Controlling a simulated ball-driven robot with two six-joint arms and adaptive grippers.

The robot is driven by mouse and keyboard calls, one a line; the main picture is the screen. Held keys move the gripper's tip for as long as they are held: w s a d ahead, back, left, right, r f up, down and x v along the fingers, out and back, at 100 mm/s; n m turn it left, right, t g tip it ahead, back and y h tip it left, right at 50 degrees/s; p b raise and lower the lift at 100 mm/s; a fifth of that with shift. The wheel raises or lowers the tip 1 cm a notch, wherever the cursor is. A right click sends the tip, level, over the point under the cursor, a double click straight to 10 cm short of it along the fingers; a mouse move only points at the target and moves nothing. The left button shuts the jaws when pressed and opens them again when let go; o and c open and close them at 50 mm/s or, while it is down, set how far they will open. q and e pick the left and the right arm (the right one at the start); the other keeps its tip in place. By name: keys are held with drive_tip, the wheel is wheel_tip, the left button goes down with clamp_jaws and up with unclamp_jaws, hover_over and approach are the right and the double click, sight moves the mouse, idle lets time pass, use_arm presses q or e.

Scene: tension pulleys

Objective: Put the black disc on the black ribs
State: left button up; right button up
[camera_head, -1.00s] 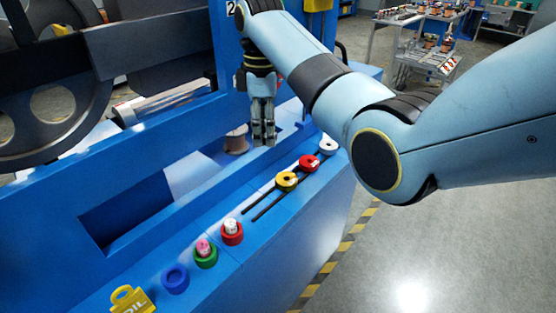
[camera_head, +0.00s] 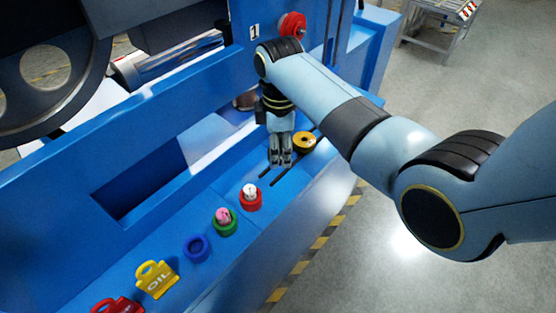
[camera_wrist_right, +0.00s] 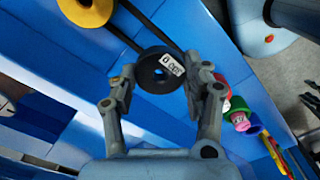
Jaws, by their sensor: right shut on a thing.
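My right gripper (camera_head: 281,163) points down over the blue ledge, at the near end of the black ribs (camera_head: 282,176). In the right wrist view it is shut on the black disc (camera_wrist_right: 150,75), a ring with a white label and a centre hole. The two black ribs (camera_wrist_right: 150,25) run from the top of that view to behind the disc. I cannot tell whether the disc touches them. In the head view the fingers hide the disc. My left gripper is not in view.
Along the ledge toward the front stand a red holder (camera_head: 251,203), a green holder (camera_head: 226,228), a blue ring (camera_head: 196,248) and a yellow oil tag (camera_head: 156,280). A tall blue machine wall rises behind. A red knob (camera_head: 292,25) sits on it.

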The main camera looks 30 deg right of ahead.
sight(278, 170)
drive_tip(key=shift+w+a+f, duration=0.1)
drive_tip(key=shift+a+f, duration=0.1)
drive_tip(key=shift+a, duration=0.05)
wheel_tip(278, 170, down, 4)
drive_tip(key=shift+r+b, duration=0.25)
drive_tip(key=shift+b, duration=0.2)
drive_tip(key=shift+f, duration=0.15)
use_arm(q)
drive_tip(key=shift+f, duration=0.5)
use_arm(e)
drive_tip(key=o, duration=1.4)
drive_tip(key=shift+f, duration=0.1)
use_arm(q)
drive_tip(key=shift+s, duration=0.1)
